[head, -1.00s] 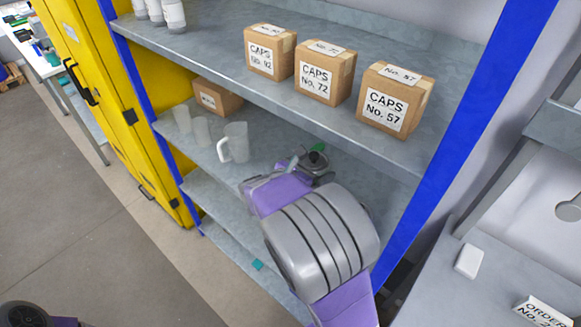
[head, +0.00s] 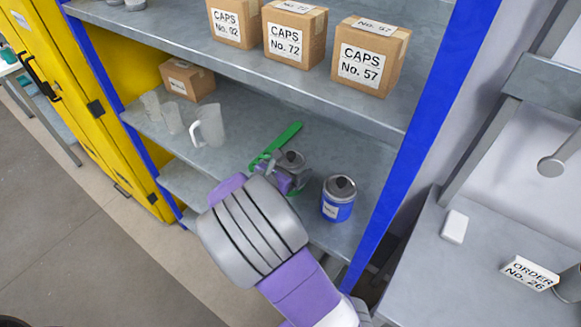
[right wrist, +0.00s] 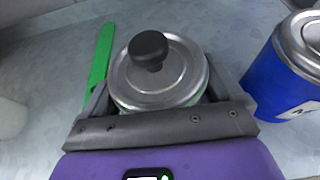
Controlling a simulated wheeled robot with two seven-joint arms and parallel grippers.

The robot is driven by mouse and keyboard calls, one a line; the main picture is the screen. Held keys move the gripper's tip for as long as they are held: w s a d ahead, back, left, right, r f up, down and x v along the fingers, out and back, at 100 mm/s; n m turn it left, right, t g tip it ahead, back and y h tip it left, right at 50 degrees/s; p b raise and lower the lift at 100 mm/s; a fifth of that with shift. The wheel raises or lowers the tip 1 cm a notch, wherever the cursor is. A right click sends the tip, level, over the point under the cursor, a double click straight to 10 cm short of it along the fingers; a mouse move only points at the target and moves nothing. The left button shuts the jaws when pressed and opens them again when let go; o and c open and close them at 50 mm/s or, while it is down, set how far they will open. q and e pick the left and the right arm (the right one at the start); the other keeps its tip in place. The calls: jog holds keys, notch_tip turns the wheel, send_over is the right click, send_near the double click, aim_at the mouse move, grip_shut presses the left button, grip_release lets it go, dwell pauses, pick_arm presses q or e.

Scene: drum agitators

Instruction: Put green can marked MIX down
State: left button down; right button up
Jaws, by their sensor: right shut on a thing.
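The green can (right wrist: 196,100) shows mostly as a grey metal lid with a black knob in the right wrist view; only a little green shows under the rim. My right gripper (right wrist: 163,92) is shut around it, one finger on each side. In the head view the can's lid (head: 291,160) shows just beyond my right gripper (head: 284,181), over the middle shelf (head: 245,125). The MIX label is hidden, and I cannot tell whether the can's base touches the shelf. My left gripper is not in view.
A blue can (head: 338,205) stands right of my gripper, close by. A green flat strip (head: 277,144) lies behind the held can. A white mug (head: 209,127) and clear cups stand left. Boxes marked CAPS (head: 371,60) sit on the shelf above. A blue post (head: 425,130) bounds the right side.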

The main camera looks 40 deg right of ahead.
jog(key=o, duration=1.1)
jog(key=shift+f, duration=0.1)
jog(key=shift+c, duration=0.2)
jog(key=shift+a+r, duration=0.15)
jog(key=shift+r, duration=0.15)
jog(key=p+v, duration=0.3)
jog(key=v, duration=0.8)
jog(key=shift+a+p, duration=0.3)
jog(key=shift+p, duration=0.1)
jog(key=shift+s, duration=0.15)
